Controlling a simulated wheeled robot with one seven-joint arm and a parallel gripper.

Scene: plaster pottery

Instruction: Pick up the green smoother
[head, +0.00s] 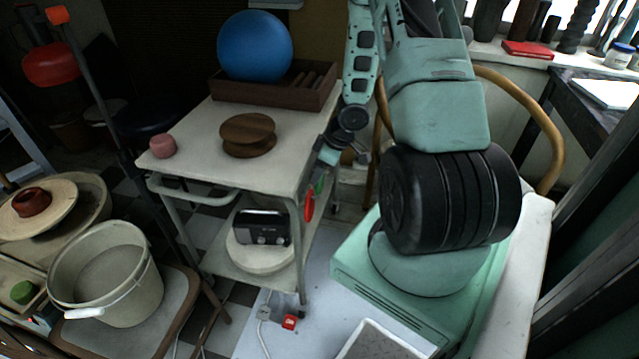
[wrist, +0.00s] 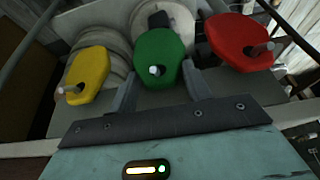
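The green smoother (wrist: 160,50) is a flat rounded piece hanging on a peg in the wrist view, between a yellow smoother (wrist: 88,72) on the left and a red smoother (wrist: 238,36) on the right. My gripper (wrist: 160,76) is open, its two fingers on either side of the green smoother's lower end. I cannot tell whether they touch it. In the head view, a sliver of the green smoother (head: 319,186) shows beside the red smoother (head: 309,204) at the cart's right side. The yellow one is hidden there.
The cart's top (head: 205,135) carries a blue ball (head: 254,46), a dark wooden tray (head: 232,91), a round wooden piece (head: 248,135) and a pink lump (head: 162,146). A black radio (head: 262,227) stands on its lower shelf. A bucket (head: 108,275) is at the left.

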